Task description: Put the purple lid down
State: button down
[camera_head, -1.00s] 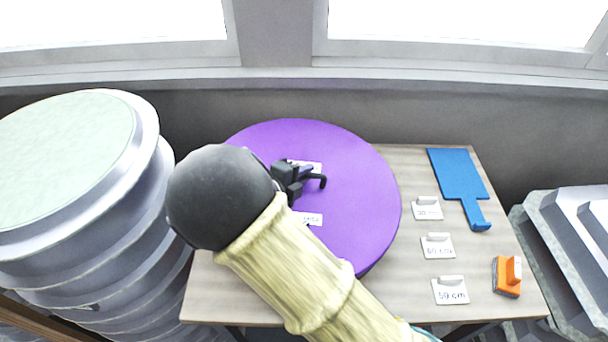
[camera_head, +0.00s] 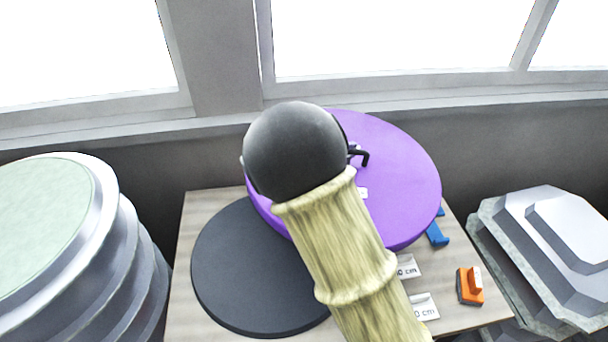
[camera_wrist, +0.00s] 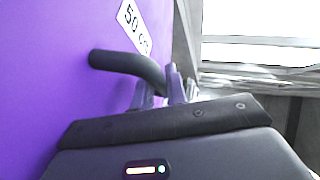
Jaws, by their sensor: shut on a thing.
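The purple lid (camera_head: 400,190) is a large round disc with a black bent handle (camera_wrist: 130,68) and a white label reading 50 c…, the rest cut off. My gripper (camera_head: 354,152) is shut on the handle; its fingers (camera_wrist: 172,88) show against it in the wrist view. In the head view my wrist hides the lid's left part. The lid appears raised above the table, overlapping the dark round disc and covering most of the blue paddle.
A dark grey round disc (camera_head: 245,285) lies on the wooden table (camera_head: 200,212). White cards (camera_head: 424,306) and an orange block (camera_head: 469,286) are at the right. Grey ribbed moulds (camera_head: 125,260) stand left, and angular ones (camera_head: 560,245) right. A wall with windows rises behind.

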jog(key=d+r+h+p, duration=0.1)
jog(key=d+r, duration=0.3)
jog(key=d, duration=0.5)
jog(key=d+r+m+g+h+p, duration=0.1)
jog(key=d+r, duration=0.4)
jog(key=d, duration=0.4)
jog(key=d+r+g+p, duration=0.1)
jog(key=d+r+p, duration=0.1)
jog(key=d+r, duration=0.3)
jog(key=d, duration=0.4)
jog(key=shift+w+d+m+h, duration=0.3)
jog(key=shift+w+m+h, duration=0.1)
jog(key=shift+r, duration=0.1)
jog(key=shift+d, duration=0.1)
